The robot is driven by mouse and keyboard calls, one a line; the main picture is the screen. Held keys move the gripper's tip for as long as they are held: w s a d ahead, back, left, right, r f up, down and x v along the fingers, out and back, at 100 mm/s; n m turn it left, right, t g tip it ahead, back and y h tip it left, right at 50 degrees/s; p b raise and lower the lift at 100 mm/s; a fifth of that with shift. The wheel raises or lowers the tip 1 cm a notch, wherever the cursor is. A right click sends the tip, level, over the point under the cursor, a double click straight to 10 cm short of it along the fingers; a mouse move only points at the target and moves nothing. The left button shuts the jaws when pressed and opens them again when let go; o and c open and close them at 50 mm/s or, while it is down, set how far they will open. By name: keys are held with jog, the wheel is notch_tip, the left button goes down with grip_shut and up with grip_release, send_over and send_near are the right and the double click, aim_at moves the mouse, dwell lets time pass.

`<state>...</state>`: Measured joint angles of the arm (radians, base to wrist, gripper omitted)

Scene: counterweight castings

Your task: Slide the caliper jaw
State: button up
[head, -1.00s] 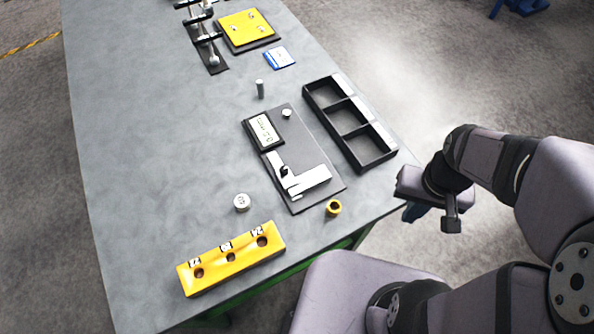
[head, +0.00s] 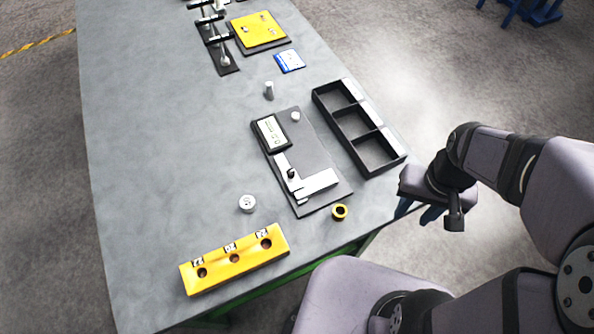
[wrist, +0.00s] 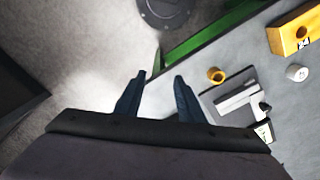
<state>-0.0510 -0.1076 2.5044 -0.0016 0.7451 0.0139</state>
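The caliper stands on a dark base plate (head: 312,150) in the middle of the table. Its silver jaw (head: 316,184) lies near the plate's front end, with a small black knob (head: 292,174) beside it, and a display box (head: 270,133) sits at the far left of the plate. The jaw also shows in the wrist view (wrist: 238,97).
A black three-compartment tray (head: 358,128) stands right of the caliper, near the table's right edge. A yellow block with holes (head: 235,258), a white cylinder (head: 247,203) and a yellow ring (head: 339,211) are nearer. A grey pin (head: 269,90) stands behind. The table's left side is clear.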

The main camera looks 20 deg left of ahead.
jog(key=w+a+n+b, duration=0.1)
jog(key=w+a+b, duration=0.1)
jog(key=w+a, duration=0.25)
jog(key=n+b, duration=0.4)
jog(key=b, duration=0.1)
send_over(291, 171)
jog(key=shift+w+d+r, duration=0.1)
jog(key=shift+d, duration=0.25)
jog(key=shift+a+r+n, duration=0.1)
jog(key=shift+a+n, duration=0.2)
jog(key=shift+a, duration=0.1)
jog(key=shift+f+p, duration=1.05)
jog(key=shift+f, duration=2.6)
